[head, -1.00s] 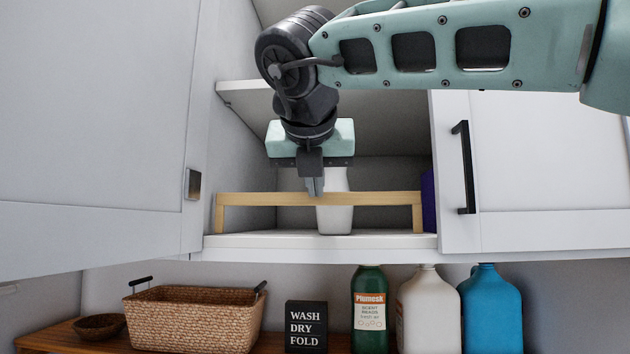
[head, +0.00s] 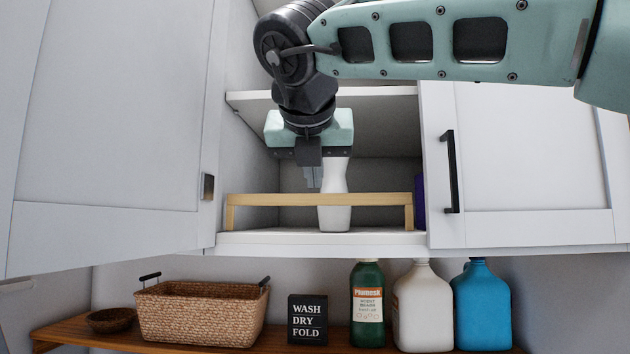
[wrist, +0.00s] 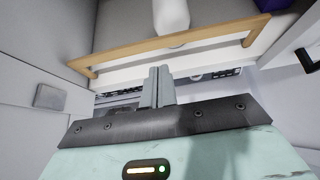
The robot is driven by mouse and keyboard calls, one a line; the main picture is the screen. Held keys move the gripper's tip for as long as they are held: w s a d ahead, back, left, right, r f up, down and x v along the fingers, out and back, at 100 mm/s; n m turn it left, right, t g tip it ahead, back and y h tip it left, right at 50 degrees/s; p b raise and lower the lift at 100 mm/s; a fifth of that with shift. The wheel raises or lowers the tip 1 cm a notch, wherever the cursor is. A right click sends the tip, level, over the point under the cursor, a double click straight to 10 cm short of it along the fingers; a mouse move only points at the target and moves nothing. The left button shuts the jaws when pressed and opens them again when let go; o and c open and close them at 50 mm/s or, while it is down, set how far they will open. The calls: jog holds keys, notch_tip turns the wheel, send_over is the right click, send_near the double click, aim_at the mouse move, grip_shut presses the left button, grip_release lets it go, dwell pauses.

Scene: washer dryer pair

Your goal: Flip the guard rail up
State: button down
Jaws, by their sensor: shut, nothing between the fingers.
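The guard rail (head: 375,198) is a light wooden bar with a short post at each end, standing upright across the front of the open cabinet shelf. It also shows in the wrist view (wrist: 180,44). My gripper (head: 313,184) points down with its fingers shut and empty. In the head view its tips overlap the shelf opening just above the bar, left of the white bottle. In the wrist view the fingers (wrist: 157,72) show on the near side of the bar, with a gap between. I cannot tell any contact.
A white bottle (head: 334,215) stands on the shelf (head: 270,240) behind the rail, with a purple box (head: 419,205) at the right. Cabinet doors flank the opening, the left one (head: 110,130) swung open. Below, a wooden ledge holds a basket (head: 200,315), a sign and several bottles.

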jog(key=s+r, duration=0.5)
jog(key=r, duration=0.1)
jog(key=shift+s, duration=0.4)
jog(key=shift+w, duration=0.1)
dwell(0.3)
